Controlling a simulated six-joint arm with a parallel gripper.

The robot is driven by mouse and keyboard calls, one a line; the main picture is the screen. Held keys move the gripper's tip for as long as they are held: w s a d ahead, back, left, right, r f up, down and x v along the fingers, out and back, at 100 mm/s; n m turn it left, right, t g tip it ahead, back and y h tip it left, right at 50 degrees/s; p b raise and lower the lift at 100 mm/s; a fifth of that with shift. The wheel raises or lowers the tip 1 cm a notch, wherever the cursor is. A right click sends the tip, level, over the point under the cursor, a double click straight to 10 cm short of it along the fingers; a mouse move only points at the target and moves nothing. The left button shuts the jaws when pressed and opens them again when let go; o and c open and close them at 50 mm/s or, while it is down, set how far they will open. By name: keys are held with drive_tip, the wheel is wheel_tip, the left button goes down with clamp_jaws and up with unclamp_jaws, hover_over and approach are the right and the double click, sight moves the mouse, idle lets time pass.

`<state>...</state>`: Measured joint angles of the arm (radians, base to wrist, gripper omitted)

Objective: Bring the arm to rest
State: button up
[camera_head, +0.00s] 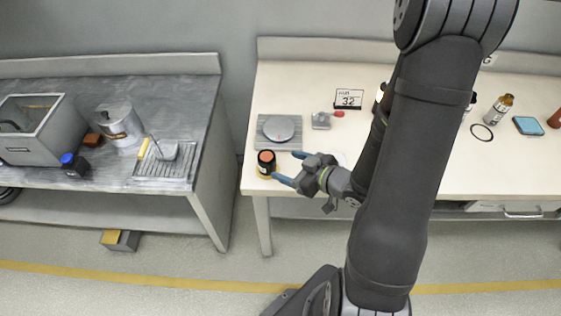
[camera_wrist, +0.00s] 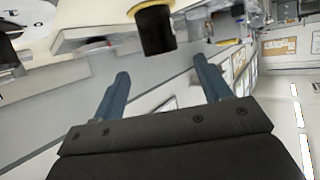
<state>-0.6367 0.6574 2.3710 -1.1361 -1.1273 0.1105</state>
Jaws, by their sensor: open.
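My gripper (camera_head: 288,168) is open over the left front part of the white table (camera_head: 350,178). Its two blue fingers point left toward a small dark bottle (camera_head: 265,164) with an orange-red top and a yellow band. In the wrist view the blue fingers (camera_wrist: 160,85) stand wide apart with nothing between them. The dark bottle (camera_wrist: 156,30) shows just beyond the fingertips, apart from them. My arm crosses the right half of the head view and hides part of the white table.
A grey plate with a round disc (camera_head: 279,130) lies behind the bottle. A card marked 32 (camera_head: 348,99) stands farther back. A bottle (camera_head: 497,109), a black ring (camera_head: 482,132) and a blue device (camera_head: 528,126) are at the right. A gap separates the grey bench (camera_head: 205,115) at left.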

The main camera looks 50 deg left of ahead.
sight(262, 157)
drive_tip(key=shift+d+r, duration=0.25)
drive_tip(key=shift+d, duration=0.3)
drive_tip(key=x, duration=1.2)
drive_tip(key=shift+f, duration=0.1)
idle(0.3)
